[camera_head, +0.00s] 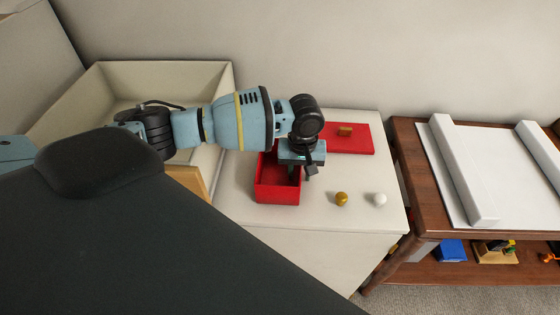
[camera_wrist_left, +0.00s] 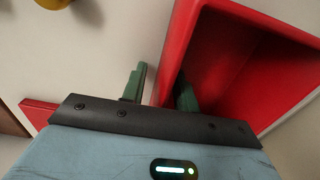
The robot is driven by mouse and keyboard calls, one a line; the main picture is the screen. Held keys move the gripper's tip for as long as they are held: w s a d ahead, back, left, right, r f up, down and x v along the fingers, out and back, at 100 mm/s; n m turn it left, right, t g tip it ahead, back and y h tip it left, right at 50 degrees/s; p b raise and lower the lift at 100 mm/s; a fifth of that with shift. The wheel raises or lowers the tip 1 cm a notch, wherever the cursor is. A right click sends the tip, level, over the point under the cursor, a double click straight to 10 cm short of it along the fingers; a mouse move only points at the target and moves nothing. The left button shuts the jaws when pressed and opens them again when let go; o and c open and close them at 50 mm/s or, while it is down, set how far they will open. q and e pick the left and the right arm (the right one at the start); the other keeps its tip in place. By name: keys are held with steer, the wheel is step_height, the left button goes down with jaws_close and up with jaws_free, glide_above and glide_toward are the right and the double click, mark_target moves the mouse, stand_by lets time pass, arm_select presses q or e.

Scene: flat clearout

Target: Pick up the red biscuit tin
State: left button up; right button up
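The red biscuit tin (camera_head: 278,192) is an open red box on the white cabinet top, its lid off. Its inside looks empty where I can see it. My left gripper (camera_head: 302,171) points down at the tin's right wall. In the left wrist view the gripper's green fingers (camera_wrist_left: 161,73) straddle the wall of the tin (camera_wrist_left: 255,65). One finger is inside and one outside, with a gap beside the outer finger. The red lid (camera_head: 350,144) lies flat behind and to the right, with a small gold-brown handle. My right gripper is not in view.
A gold ball (camera_head: 342,199) and a white ball (camera_head: 380,200) are on the cabinet top (camera_head: 310,219) right of the tin. A large cream open box (camera_head: 165,75) is at the left. A brown wooden table (camera_head: 412,180) with a white padded top stands at the right.

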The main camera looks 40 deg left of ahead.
arm_select(q)
jaws_close()
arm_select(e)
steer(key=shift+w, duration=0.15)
arm_select(q)
steer(key=shift+r, duration=0.1)
